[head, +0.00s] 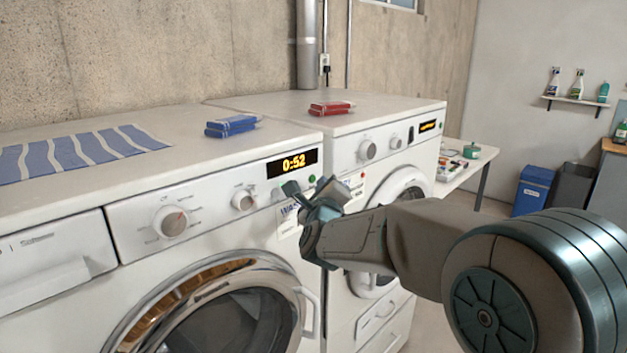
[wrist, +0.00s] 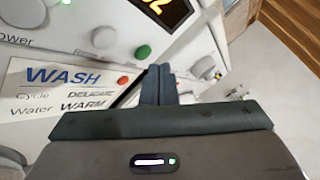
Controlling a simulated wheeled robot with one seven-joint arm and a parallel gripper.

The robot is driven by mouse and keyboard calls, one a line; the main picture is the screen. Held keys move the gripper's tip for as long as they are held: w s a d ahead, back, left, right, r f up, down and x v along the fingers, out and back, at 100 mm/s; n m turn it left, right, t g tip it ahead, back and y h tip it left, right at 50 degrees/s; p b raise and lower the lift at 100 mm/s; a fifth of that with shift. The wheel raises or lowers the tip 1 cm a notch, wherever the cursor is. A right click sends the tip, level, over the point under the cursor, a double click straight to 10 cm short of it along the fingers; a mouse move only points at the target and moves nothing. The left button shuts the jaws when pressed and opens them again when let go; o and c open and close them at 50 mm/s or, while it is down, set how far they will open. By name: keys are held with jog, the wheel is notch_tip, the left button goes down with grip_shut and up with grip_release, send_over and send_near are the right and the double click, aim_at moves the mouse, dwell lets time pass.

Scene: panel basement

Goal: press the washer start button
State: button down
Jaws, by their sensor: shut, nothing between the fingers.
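The washer (head: 200,235) is the left white machine, its orange display (head: 293,163) reading 0:52. A round green button (head: 311,181) sits below the display's right end; it also shows in the wrist view (wrist: 142,52), with a grey button (wrist: 105,37) to its left. No start lettering is readable beside either. My gripper (head: 288,188) is shut and empty in front of the washer's panel. In the wrist view its fingertips (wrist: 158,70) appear just below and right of the green button. I cannot tell whether they touch the panel.
A WASH label (wrist: 62,78) with a red dot (wrist: 122,81) at its corner hangs below the buttons. A second white machine (head: 385,150) stands to the right. Blue (head: 230,126) and red (head: 331,108) boxes and a striped cloth (head: 75,153) lie on top.

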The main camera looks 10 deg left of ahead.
jog(key=shift+w+a, duration=0.1)
jog(key=shift+w+a+b, duration=0.2)
jog(key=shift+a+b, duration=0.05)
jog(key=shift+b, duration=0.25)
